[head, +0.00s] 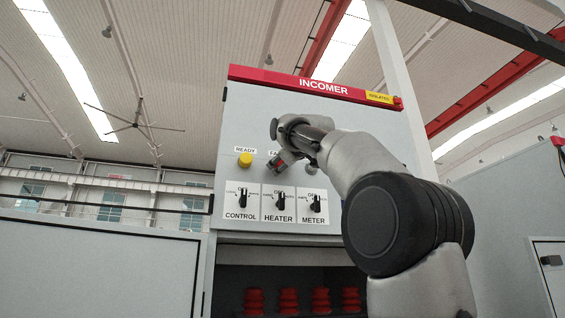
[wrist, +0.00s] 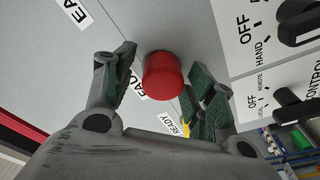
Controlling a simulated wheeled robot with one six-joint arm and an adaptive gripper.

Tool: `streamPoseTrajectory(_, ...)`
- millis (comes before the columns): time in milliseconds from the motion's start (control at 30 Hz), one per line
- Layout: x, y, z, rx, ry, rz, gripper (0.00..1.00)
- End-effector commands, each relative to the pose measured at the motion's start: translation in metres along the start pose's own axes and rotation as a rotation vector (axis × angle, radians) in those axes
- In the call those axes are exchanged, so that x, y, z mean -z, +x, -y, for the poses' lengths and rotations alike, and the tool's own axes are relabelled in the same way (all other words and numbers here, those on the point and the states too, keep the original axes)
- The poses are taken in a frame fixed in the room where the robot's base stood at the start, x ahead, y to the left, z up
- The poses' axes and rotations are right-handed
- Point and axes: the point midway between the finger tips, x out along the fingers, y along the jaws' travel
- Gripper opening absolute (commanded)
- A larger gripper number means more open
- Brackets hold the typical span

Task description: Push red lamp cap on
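The red lamp cap (wrist: 162,76) is a short round cylinder. In the head view my gripper (head: 279,161) is close to the cabinet front, right of the yellow lamp, and a bit of red shows at the fingers. The gripper covers part of the label beginning "FA". The lamp seat behind the cap is hidden, and I cannot tell whether the cap touches it.
The yellow lamp (head: 245,160) under READY is to the left. Black rotary switches for CONTROL (head: 242,198), HEATER (head: 280,201) and METER (head: 315,203) stick out below. The red INCOMER strip (head: 320,87) runs along the top. My arm hides the panel's right part.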

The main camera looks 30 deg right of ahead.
Motion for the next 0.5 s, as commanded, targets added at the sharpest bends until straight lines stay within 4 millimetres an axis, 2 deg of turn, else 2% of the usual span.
streamPoseTrajectory(333, 0.0, -0.002, 0.0, 0.0, 0.0, 0.0, 0.61)
streamPoseTrajectory(500, 0.001, -0.025, -0.001, 0.0, 0.001, -0.002, 0.61)
